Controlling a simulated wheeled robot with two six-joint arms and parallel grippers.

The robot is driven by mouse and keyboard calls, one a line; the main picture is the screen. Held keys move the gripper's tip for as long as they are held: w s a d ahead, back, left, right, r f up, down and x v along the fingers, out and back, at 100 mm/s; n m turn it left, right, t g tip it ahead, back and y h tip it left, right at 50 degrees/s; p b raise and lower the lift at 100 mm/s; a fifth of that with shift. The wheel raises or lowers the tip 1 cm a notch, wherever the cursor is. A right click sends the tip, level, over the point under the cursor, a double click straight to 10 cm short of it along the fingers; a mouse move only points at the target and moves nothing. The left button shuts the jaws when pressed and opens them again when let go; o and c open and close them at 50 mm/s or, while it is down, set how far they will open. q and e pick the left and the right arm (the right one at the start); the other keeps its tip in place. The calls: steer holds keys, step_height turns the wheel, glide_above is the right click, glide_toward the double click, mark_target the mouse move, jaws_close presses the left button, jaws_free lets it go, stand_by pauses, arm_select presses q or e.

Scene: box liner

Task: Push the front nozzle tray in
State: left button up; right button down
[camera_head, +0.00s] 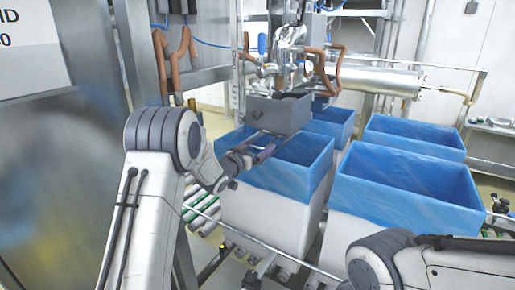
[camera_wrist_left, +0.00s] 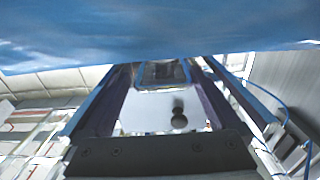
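The front nozzle tray appears to be the grey metal box (camera_head: 279,114) below the shiny filling nozzle (camera_head: 289,45) in the head view. My left gripper (camera_head: 262,151) is just below and in front of it, over the near blue-lined box (camera_head: 300,180). In the left wrist view my left gripper's fingers (camera_wrist_left: 160,92) stand apart with nothing clearly held between them. A small grey metal piece (camera_wrist_left: 163,72) shows beyond the fingertips; I cannot tell whether it is the tray or whether they touch. My right gripper is out of view; only its arm shows at the lower right.
Several blue-lined boxes stand on a roller conveyor; one is at the right (camera_head: 410,190), another at the back (camera_head: 415,137). Copper-coloured pipes (camera_head: 337,68) and a metal cylinder (camera_head: 385,80) are behind the nozzle. A metal panel fills the left side. Blue liner covers the wrist view's top.

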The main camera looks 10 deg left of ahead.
arm_select(q)
steer(key=shift+s+a+f, duration=0.15)
steer(key=shift+s, duration=0.15)
steer(key=b+v, duration=0.4)
steer(key=v, duration=0.5)
steer(key=shift+s, duration=0.4)
steer(key=shift+a, duration=0.1)
